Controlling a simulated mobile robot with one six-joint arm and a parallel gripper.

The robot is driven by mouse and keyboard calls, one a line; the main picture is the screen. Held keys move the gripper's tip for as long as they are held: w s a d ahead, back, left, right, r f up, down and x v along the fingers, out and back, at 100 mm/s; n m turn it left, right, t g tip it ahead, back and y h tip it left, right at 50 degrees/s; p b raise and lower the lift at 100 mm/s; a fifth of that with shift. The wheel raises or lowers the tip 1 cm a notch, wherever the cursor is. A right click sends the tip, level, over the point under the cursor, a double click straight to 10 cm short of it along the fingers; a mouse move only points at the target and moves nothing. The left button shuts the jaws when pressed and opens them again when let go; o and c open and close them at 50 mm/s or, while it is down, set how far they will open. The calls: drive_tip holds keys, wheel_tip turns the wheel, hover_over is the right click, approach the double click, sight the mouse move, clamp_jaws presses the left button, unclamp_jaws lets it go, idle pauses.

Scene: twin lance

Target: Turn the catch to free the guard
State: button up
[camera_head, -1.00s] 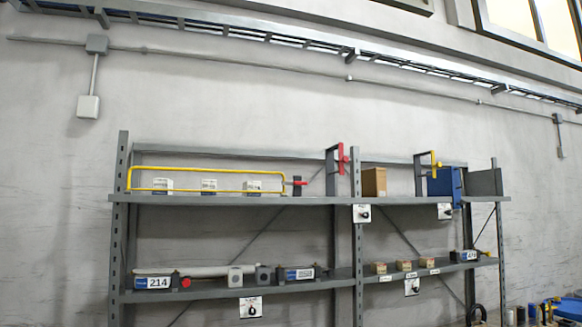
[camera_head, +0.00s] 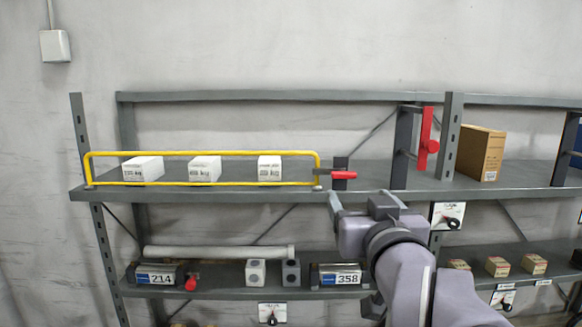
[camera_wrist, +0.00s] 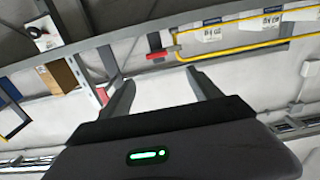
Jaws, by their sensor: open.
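The yellow guard (camera_head: 205,184) is a long loop of bar along the front of the upper left shelf, in front of white boxes. Its right end meets the catch (camera_head: 343,175), a dark piece with a red handle pointing right, roughly level. My gripper (camera_head: 336,203) is just below the catch in the head view, apart from it. In the wrist view, tilted and upside down, my gripper (camera_wrist: 160,80) has two spread fingers with nothing between them. The red catch handle (camera_wrist: 157,55) shows beyond the fingertips, and the guard (camera_wrist: 230,51) runs off to the right.
White boxes (camera_head: 205,169) stand behind the guard. A red lever (camera_head: 427,140) on an upright and a cardboard box (camera_head: 480,152) are to the right. The lower shelf (camera_head: 220,284) holds a pale tube (camera_head: 220,253) and labelled units (camera_head: 338,275). The shelf edge (camera_head: 250,193) lies close to my gripper.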

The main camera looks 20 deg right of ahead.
sight(345, 175)
drive_tip(key=x, duration=0.4)
drive_tip(key=p+x, duration=0.1)
drive_tip(key=x, duration=0.2)
drive_tip(key=p+x, duration=0.1)
drive_tip(key=x, duration=0.3)
drive_tip(key=shift+w+d+f, duration=0.2)
drive_tip(key=shift+w+d, duration=0.05)
drive_tip(key=shift+d, duration=0.25)
drive_tip(key=shift+w+r+p, duration=0.1)
drive_tip(key=shift+w+p, duration=0.35)
drive_tip(key=shift+w, duration=0.2)
drive_tip(key=shift+w+d, duration=0.35)
drive_tip(key=shift+w, duration=0.15)
drive_tip(key=shift+s+a, duration=0.15)
drive_tip(key=shift+s, duration=0.05)
drive_tip(key=c, duration=1.4)
